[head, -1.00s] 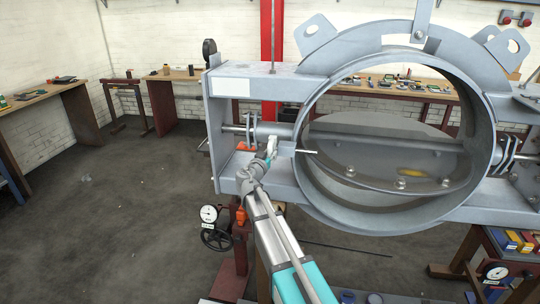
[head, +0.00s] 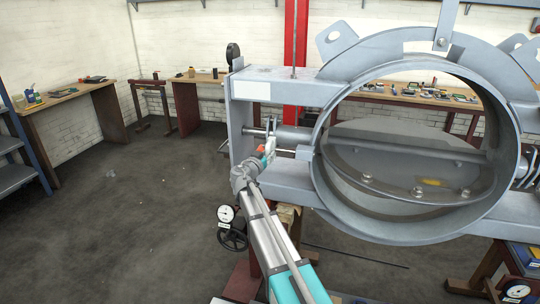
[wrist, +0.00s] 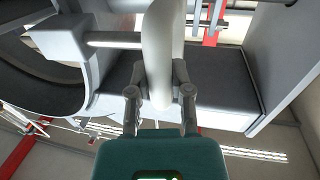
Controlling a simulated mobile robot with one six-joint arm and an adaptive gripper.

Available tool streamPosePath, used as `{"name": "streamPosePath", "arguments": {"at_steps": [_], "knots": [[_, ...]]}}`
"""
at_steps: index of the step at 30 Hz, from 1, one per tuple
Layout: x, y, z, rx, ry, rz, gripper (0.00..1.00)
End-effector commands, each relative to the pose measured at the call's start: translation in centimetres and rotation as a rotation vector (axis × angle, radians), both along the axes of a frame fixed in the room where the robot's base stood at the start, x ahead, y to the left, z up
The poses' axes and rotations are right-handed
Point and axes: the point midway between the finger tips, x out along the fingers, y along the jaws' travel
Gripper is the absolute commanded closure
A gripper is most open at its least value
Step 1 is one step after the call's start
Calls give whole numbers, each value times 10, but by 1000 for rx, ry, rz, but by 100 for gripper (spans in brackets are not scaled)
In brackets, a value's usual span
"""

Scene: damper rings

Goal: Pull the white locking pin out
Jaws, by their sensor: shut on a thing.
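The white locking pin shows in the wrist view as a thick white handle (wrist: 162,45) with a thinner rod running left to a grey lug (wrist: 60,45) on the ring. My gripper (wrist: 158,92) is shut on the handle, one finger on each side. In the head view my gripper (head: 267,151) is at the left of the round damper housing (head: 325,190), and the pin's rod (head: 286,151) spans from it towards the lug. No rod tip shows inside the ring. I cannot tell whether the tip is still inside the lug.
The grey frame (head: 242,130) surrounds my gripper on the left, with a shaft (head: 290,134) just above it. A gauge and handwheel (head: 230,230) stand below. The floor at the left is clear, with workbenches (head: 75,100) by the wall.

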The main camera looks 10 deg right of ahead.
Motion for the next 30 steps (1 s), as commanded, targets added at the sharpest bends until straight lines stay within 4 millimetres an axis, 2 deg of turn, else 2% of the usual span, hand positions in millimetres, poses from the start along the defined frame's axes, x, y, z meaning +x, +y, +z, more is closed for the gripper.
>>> {"name": "streamPosePath", "arguments": {"at_steps": [1,5,6,11,22,30], "knots": [[4,6,1,-3,0,18,100],[5,5,1,-3,0,17,100],[5,4,1,-3,0,16,66],[4,1,0,-1,0,11,38],[2,-3,0,-1,0,3,38],[-12,7,0,-1,-1,4,38]]}}
